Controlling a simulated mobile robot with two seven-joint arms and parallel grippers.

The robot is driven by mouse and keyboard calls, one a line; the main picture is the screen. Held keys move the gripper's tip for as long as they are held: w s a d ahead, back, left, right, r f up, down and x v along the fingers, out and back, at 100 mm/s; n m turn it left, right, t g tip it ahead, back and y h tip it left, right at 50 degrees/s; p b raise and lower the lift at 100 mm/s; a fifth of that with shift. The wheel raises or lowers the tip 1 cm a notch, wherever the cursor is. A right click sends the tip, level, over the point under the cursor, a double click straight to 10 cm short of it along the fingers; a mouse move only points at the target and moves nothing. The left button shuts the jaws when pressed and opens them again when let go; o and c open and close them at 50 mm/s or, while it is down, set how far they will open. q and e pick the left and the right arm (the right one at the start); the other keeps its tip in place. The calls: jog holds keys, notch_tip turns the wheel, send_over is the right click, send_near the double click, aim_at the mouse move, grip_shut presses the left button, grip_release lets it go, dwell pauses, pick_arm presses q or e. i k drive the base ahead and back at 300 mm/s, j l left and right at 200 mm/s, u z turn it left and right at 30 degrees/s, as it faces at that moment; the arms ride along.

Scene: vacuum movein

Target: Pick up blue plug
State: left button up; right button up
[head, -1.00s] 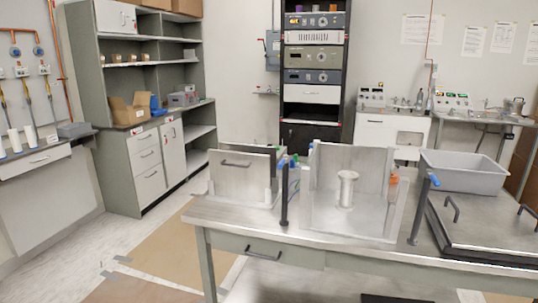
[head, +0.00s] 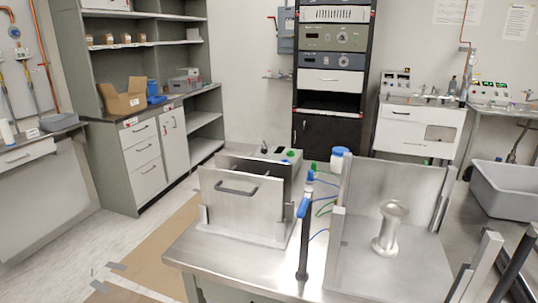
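A small blue piece (head: 310,177) stands on the metal bench behind a black post, near blue and green cables; it may be the blue plug, but it is too small to be sure. Neither of my grippers shows in the head view.
The metal bench (head: 215,262) carries a handled metal panel (head: 240,205), an open metal enclosure (head: 350,270) with a spool-shaped metal part (head: 389,230), and a blue-and-white jar (head: 340,158). A grey tub (head: 505,190) sits at right.

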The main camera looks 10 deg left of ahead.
aim_at(310, 173)
jog(key=i+u, duration=0.1)
jog(key=i, duration=0.15)
jog(key=u, duration=0.55)
jog(key=i+j+u, duration=0.15)
jog(key=j, duration=0.2)
jog(key=j+u, duration=0.15)
jog(key=j, duration=0.25)
jog(key=i+j+u, duration=0.15)
jog(key=j, duration=0.2)
jog(key=i+j+u, duration=0.5)
jog(key=i+j, duration=0.35)
jog(key=i+j+z, duration=0.1)
jog(key=i+z, duration=0.15)
jog(key=i, duration=0.25)
jog(key=i+j+z, duration=0.3)
jog(key=i, duration=0.15)
jog(key=i+l+z, duration=0.15)
jog(key=i+z, duration=0.95)
jog(key=i, duration=0.3)
jog(key=i+j+z, duration=0.25)
jog(key=i, duration=0.3)
jog(key=l, duration=0.1)
